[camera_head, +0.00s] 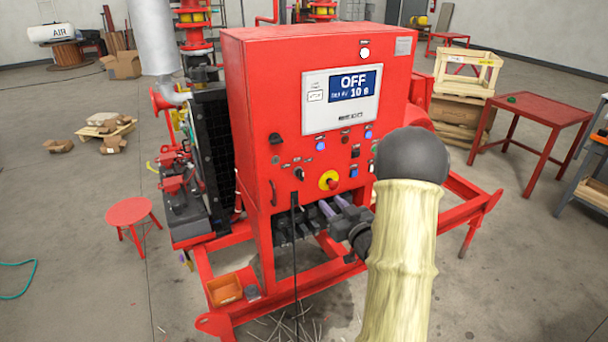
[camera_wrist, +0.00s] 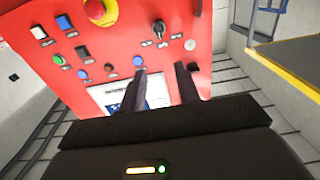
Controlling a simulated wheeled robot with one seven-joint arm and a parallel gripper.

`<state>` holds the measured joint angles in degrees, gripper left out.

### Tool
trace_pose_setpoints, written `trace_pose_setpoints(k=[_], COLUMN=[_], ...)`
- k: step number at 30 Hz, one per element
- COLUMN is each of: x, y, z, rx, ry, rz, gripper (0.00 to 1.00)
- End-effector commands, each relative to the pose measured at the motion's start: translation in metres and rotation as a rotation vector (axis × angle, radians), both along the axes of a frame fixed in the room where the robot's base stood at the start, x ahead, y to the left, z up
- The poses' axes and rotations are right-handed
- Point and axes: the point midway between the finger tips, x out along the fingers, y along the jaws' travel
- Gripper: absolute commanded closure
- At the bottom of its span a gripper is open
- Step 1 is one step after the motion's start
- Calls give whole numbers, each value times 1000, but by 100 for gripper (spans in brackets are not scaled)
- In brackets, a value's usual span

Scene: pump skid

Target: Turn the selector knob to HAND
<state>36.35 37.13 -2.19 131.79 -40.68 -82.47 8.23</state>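A black selector knob (camera_head: 299,173) sits on the lower part of the red control panel, left of the emergency stop in the head view. It also shows at the top of the wrist view (camera_wrist: 158,29), where the panel appears upside down. Its labels are too small to read, so I cannot tell its setting. The panel's display (camera_head: 352,84) reads OFF. My gripper (camera_head: 331,202) is in front of the panel, below the emergency stop in the head view. In the wrist view its two fingers (camera_wrist: 159,72) are apart with nothing between them; they are clear of the knob.
A red mushroom emergency stop on a yellow ring (camera_head: 329,181) is right of the knob. Blue buttons (camera_head: 321,145) and a dark knob (camera_head: 275,138) sit above. A black cable (camera_head: 295,235) hangs below the knob. The red skid frame (camera_head: 300,285) juts out underneath.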

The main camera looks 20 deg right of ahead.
Motion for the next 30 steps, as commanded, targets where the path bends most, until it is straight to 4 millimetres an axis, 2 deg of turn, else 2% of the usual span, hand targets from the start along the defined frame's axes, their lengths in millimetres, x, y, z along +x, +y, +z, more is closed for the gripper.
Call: trace_pose_setpoints(k=[5, 8, 30], x=[8, 20, 144], y=[1, 2, 11], z=[1, 3, 4], rx=[0, 0, 1], ry=[2, 1, 0], rz=[2, 3, 9], gripper=[68, 68, 68])
